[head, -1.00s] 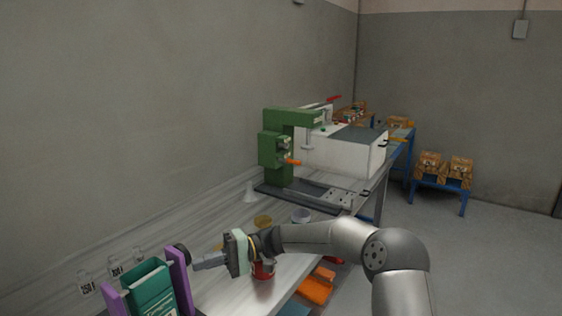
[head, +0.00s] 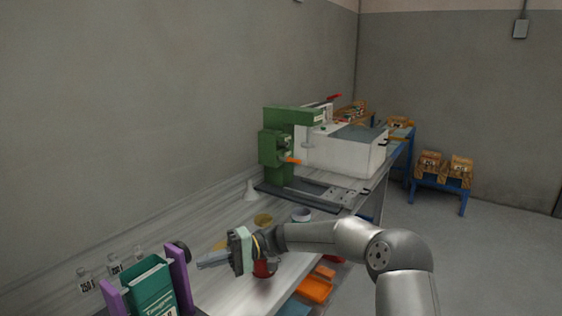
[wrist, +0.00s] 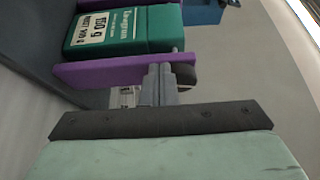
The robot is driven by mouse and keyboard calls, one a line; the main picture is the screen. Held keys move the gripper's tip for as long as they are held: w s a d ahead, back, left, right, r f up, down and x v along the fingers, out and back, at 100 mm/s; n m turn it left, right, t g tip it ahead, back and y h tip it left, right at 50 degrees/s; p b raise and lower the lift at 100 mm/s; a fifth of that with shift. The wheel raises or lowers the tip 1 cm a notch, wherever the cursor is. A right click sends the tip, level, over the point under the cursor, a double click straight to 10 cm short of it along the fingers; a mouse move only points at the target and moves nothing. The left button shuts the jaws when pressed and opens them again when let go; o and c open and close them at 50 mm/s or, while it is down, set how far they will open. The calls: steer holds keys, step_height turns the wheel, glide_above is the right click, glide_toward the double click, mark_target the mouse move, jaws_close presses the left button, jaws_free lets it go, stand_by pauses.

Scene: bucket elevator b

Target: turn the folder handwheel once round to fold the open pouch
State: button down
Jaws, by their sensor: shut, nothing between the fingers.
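The folder has purple side plates (head: 178,282) with a green pouch (head: 150,283) between them, at the lower left of the head view. The pouch (wrist: 125,28) and a purple plate (wrist: 95,73) also show in the wrist view; the pouch bears a white label reading 150 g. A dark handwheel (head: 182,250) sits on the folder's right side; it shows in the wrist view (wrist: 187,75), partly behind the fingers. My gripper (head: 200,264) is shut and empty, its fingertips close beside the handwheel. Whether they touch it I cannot tell. The wrist view shows the fingertips (wrist: 157,70).
Clear bottles (head: 114,264) stand left of the folder. A red item (head: 264,268) is by my wrist, with a yellow disc (head: 263,219), a white cup (head: 301,215) and a white funnel (head: 251,190) behind. A green press (head: 285,150) stands farther back. Orange bins (head: 316,289) lie lower right.

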steer(key=w+d, duration=0.1)
steer(key=w, duration=0.1)
steer(key=w+d, duration=0.2)
steer(key=shift+w+p, duration=0.15)
steer(key=shift+p, duration=0.2)
steer(key=shift+a+r+b, duration=0.1)
steer(key=shift+a+b, duration=0.05)
steer(key=shift+b, duration=0.25)
